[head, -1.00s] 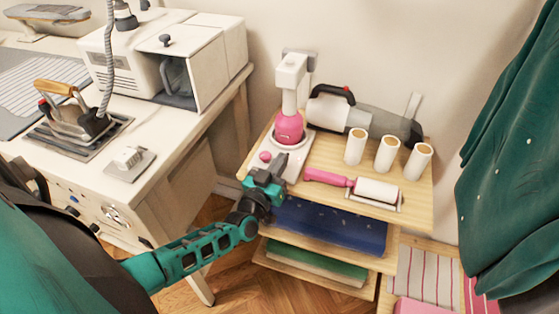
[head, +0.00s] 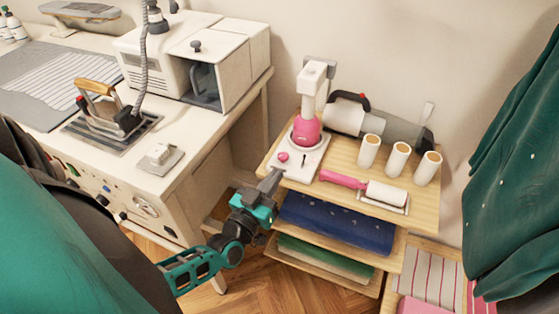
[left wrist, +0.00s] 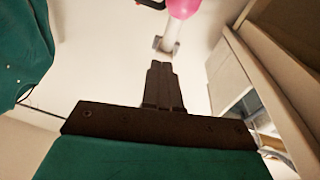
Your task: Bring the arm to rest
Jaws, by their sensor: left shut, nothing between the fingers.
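My left gripper (head: 271,182) is in the middle of the head view, in front of the left front corner of the small wooden shelf unit (head: 429,213). Its fingers are shut with nothing between them and point up toward the shelf's top. In the left wrist view the closed dark fingers (left wrist: 161,85) point up the picture toward a white and pink device. My left forearm comes in from the lower left, with a teal sleeve. My right gripper is not in view.
On the shelf top stand a white and pink device (head: 308,130), a pink-handled lint roller (head: 385,193), several white rolls (head: 397,160) and a handheld vacuum (head: 345,117). An ironing table (head: 205,135) with an iron (head: 105,110) stands at left. Green cloth (head: 515,170) hangs at right.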

